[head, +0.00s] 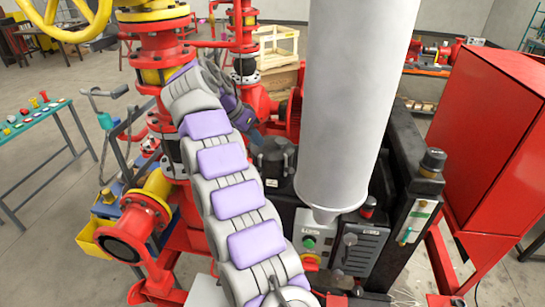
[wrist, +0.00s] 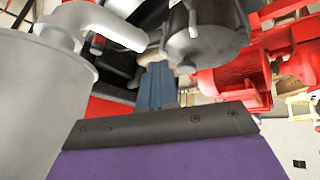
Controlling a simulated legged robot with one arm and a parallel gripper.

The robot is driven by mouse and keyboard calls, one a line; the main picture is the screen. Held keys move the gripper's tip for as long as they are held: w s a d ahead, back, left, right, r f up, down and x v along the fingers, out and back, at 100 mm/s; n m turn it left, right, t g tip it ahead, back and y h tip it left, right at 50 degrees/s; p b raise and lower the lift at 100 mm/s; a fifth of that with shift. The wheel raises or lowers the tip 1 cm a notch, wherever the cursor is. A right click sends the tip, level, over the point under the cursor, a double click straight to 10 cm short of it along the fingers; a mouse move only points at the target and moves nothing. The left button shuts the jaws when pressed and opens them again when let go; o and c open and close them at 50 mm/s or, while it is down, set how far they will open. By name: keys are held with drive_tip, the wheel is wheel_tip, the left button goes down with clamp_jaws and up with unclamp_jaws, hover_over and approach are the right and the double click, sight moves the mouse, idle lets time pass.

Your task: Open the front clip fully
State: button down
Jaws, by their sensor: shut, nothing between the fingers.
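A dark grey round housing with a lid (head: 272,158) stands left of the big white cylinder in the head view. In the wrist view its rounded body (wrist: 215,35) hangs into the top of the picture. A narrow upright bracket (wrist: 192,20) on its side looks like a clip, but I cannot tell whether it is the front one or how far it is open. My gripper (head: 257,136) is at the far upper left edge of the housing. In the wrist view its blue fingers (wrist: 156,68) are together and empty, just below and left of the housing; contact is unclear.
The white cylinder (head: 350,100) rises close on the right and fills the left of the wrist view. Red piping (head: 165,60) stands left of my arm. A red motor (wrist: 235,85) lies right of the fingers.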

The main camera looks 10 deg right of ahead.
sight(287, 169)
drive_tip(key=x, duration=0.4)
drive_tip(key=b+x, duration=0.1)
drive_tip(key=x, duration=0.3)
drive_tip(key=d+b+x, duration=0.1)
drive_tip(key=x, duration=0.4)
drive_tip(key=shift+s+d+r, duration=0.15)
drive_tip(key=shift+s+r, duration=0.1)
drive_tip(key=shift+s, duration=0.05)
drive_tip(key=shift+d+f, duration=0.25)
drive_tip(key=shift+d, duration=0.25)
drive_tip(key=shift+f, duration=0.1)
drive_tip(key=shift+a, duration=0.15)
drive_tip(key=shift+a, duration=0.25)
drive_tip(key=shift+f, duration=0.1)
